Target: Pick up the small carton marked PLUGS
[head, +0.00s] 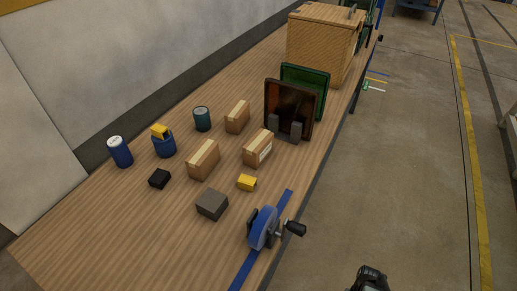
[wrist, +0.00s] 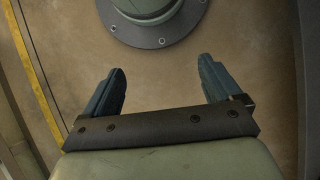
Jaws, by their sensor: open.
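Three small brown cartons stand on the wooden workbench (head: 130,240) in the head view: a rear one (head: 237,117), a left one (head: 203,160) and a right one (head: 258,148) with a white label on its side. No lettering is readable, so I cannot tell which is marked PLUGS. My gripper (wrist: 163,68) shows in the wrist view, open, with nothing between its two dark fingers. It is over bare floor, away from the cartons.
Around the cartons are a blue can (head: 120,152), a blue tub with something yellow (head: 164,146), a dark green can (head: 202,119), a black block (head: 160,179), a grey block (head: 212,204), a yellow block (head: 247,183), a blue wheel with handle (head: 263,229) and a brown bin (head: 290,108).

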